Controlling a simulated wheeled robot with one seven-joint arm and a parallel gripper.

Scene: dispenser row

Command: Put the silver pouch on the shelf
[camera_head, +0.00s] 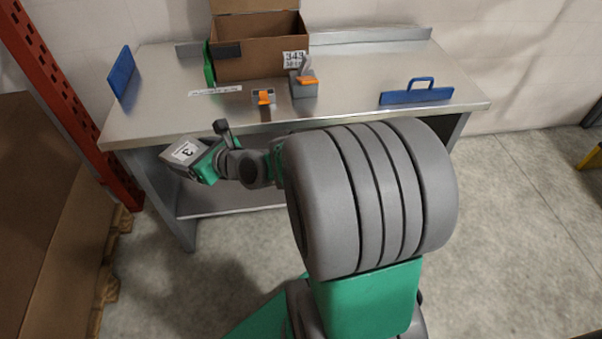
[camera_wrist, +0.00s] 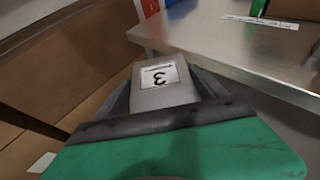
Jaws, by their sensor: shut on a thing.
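The silver pouch (camera_head: 187,151), a grey block-like pack with a white label marked 3, is held at the front left of the metal bench. My gripper (camera_head: 203,160) is shut on it. In the wrist view the silver pouch (camera_wrist: 165,92) sits between the two dark fingers of my gripper (camera_wrist: 163,100), its label facing the camera. Under the bench top is a lower shelf (camera_head: 225,200), partly hidden behind my arm; its visible part looks bare. The pouch appears in front of the bench's front edge, and I cannot tell its exact height.
The metal bench top (camera_head: 350,70) carries an open cardboard box (camera_head: 250,60), a grey dispenser with an orange part (camera_head: 304,84), a small orange-and-grey item (camera_head: 264,96) and a blue handled panel (camera_head: 416,93). A blue plate (camera_head: 121,72) stands at its left end. Red rack posts (camera_head: 65,95) stand left.

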